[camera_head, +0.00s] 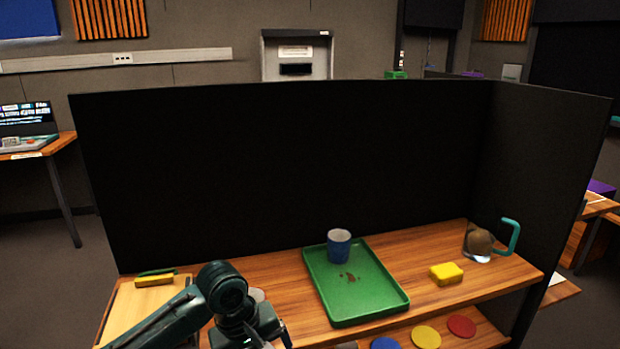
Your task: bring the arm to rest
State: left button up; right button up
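My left arm reaches in from the lower left, and its gripper (262,338) is low at the bottom edge, over the near left part of the wooden table (260,272). The gripper is seen from behind and partly cut off, so its fingers do not show clearly. It is left of the green tray (376,317), apart from it in the picture. My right gripper is not in view.
A blue cup (339,247) stands upright on the tray near brown marks. A pale board (140,305) lies left. Black panels (280,170) enclose the back and right.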

pick_arm(q)
jog(key=s+d+f+m+t+h+p, duration=0.2)
jog(key=s+d+f+m+t+h, duration=0.25)
jog(key=s+f, duration=0.2)
jog(key=s+a+f+m+t+y+p, duration=0.2)
jog(key=s+a+t, duration=0.3)
jog(key=s+a, duration=0.5)
jog(key=shift+s+f+m+y, duration=0.15)
jog(key=shift+s+m+y, duration=0.35)
jog(key=shift+m+y, duration=0.35)
